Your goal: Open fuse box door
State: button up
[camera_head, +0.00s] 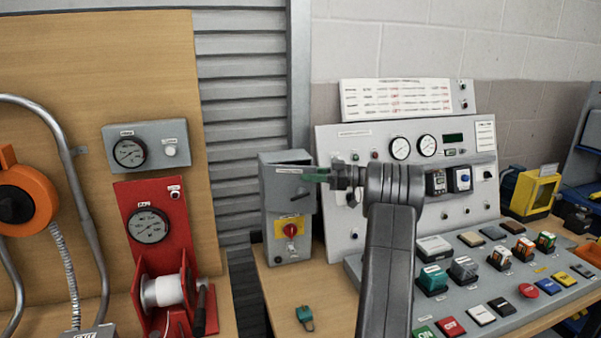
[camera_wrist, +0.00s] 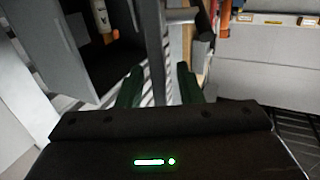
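The grey fuse box (camera_head: 288,215) stands on the bench left of the control console, with a red rotary switch (camera_head: 290,230) on a yellow plate on its front. Its labelled upper door (camera_head: 285,183) looks ajar, with a dark gap along the top. My gripper (camera_head: 316,176) is at the door's right side, its green fingers pointing left. In the wrist view my gripper (camera_wrist: 160,88) has its fingers apart, with a grey upright edge between them. I cannot tell whether they touch it. A dark interior with a pale cylinder (camera_wrist: 100,18) shows at upper left.
A teal padlock-like item (camera_head: 305,318) lies on the bench in front of the box. The sloped console (camera_head: 340,145) with gauges and buttons stands to the right. A red gauge stand with a spool (camera_head: 163,290) is at left.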

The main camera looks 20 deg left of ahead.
aim_at(290, 190)
jog(key=shift+x, duration=1.7)
grip_shut()
